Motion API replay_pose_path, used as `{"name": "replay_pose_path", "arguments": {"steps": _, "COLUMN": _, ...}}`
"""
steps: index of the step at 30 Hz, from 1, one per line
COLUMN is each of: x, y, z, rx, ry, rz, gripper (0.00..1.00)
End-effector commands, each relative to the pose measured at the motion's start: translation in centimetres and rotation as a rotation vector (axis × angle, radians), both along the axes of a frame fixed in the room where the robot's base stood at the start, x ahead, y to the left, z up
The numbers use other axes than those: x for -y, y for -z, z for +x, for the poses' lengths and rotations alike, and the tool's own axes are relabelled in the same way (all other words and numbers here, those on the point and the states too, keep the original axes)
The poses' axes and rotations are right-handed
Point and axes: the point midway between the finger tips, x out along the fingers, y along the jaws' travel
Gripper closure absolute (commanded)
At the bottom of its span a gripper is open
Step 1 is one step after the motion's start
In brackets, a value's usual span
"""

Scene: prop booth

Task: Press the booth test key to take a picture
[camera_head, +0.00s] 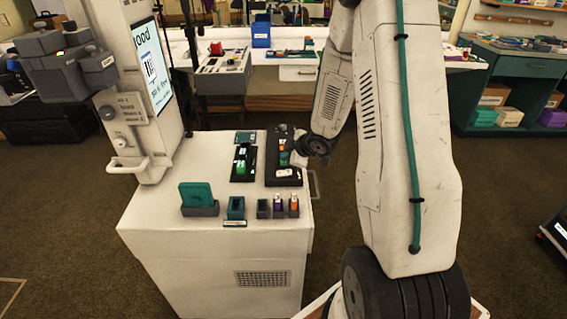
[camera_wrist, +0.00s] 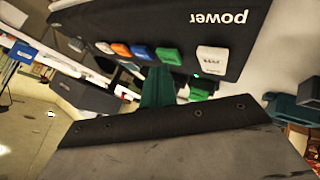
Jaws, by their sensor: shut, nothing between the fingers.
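A black control panel (camera_wrist: 165,30), marked "power", fills the top of the wrist view upside down. My gripper (camera_wrist: 158,82) shows as teal fingers shut together, empty, just below the blue and green keys; contact cannot be told. In the head view the panel (camera_head: 272,174) lies on the white cart, and my wrist partly hides it.
The white cart (camera_head: 200,250) also carries a black device (camera_head: 244,163) with a green part, a teal block (camera_head: 196,194) in a grey holder, and small holders along its front edge. A tall white post with a screen (camera_head: 150,65) stands at its left. Open floor lies left.

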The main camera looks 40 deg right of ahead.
Motion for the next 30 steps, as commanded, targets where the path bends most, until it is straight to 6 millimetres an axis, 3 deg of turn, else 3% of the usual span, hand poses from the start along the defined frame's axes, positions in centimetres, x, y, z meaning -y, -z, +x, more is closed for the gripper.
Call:
{"name": "replay_pose_path", "arguments": {"steps": 14, "x": 0.0, "y": -0.9, "z": 0.0, "rx": 0.001, "ry": -0.001, "rz": -0.001, "gripper": 1.00}}
{"name": "replay_pose_path", "arguments": {"steps": 30, "x": 0.0, "y": -5.6, "z": 0.0, "rx": 0.002, "ry": 0.000, "rz": -0.001, "gripper": 1.00}}
